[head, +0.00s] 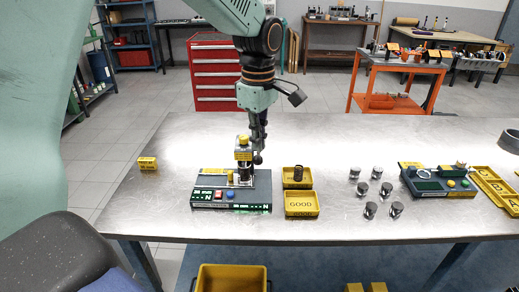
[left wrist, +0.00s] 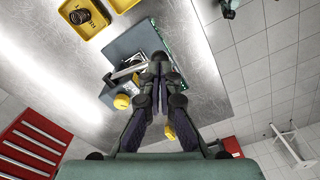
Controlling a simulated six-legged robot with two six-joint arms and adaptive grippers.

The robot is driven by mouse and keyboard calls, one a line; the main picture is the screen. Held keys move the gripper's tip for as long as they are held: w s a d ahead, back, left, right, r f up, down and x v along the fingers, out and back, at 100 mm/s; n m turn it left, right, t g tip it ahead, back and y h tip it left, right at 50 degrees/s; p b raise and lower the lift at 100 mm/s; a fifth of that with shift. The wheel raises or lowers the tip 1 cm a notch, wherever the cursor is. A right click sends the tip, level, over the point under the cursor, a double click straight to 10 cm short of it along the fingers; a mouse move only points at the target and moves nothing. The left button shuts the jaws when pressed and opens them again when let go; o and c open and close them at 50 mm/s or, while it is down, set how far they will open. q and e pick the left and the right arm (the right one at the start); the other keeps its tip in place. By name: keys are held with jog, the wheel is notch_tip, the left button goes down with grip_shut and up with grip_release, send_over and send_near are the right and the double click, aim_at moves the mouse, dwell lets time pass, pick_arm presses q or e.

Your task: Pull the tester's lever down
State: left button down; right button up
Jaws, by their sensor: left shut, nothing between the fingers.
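The tester (head: 231,192) stands on the metal table at the left, a dark base with a green-lit front, a red and a blue button, and a small upright post with a yellow top (head: 243,141). My left gripper (head: 258,150) points down just right of the post, close to it, fingers shut and empty. In the left wrist view the shut fingers (left wrist: 158,66) lie over the tester base (left wrist: 132,42), next to a pale metal bar and the yellow top (left wrist: 122,101). The lever is hard to tell apart from the fingers, and I cannot tell if they touch. My right gripper is not in view.
Right of the tester, a yellow tray (head: 287,183) holds a dark spring (head: 298,174), with the GOOD tray (head: 301,216) in front. Several metal cylinders (head: 370,210) and another device (head: 438,186) stand farther right. A yellow block (head: 148,163) lies left. Bare table surrounds the tester's left side.

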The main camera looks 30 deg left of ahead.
pick_arm(q)
jog(key=shift+a+f, duration=0.1)
jog(key=shift+a, duration=0.15)
jog(key=shift+d, duration=0.2)
jog(key=shift+a+f, duration=0.15)
jog(key=shift+f, duration=0.7)
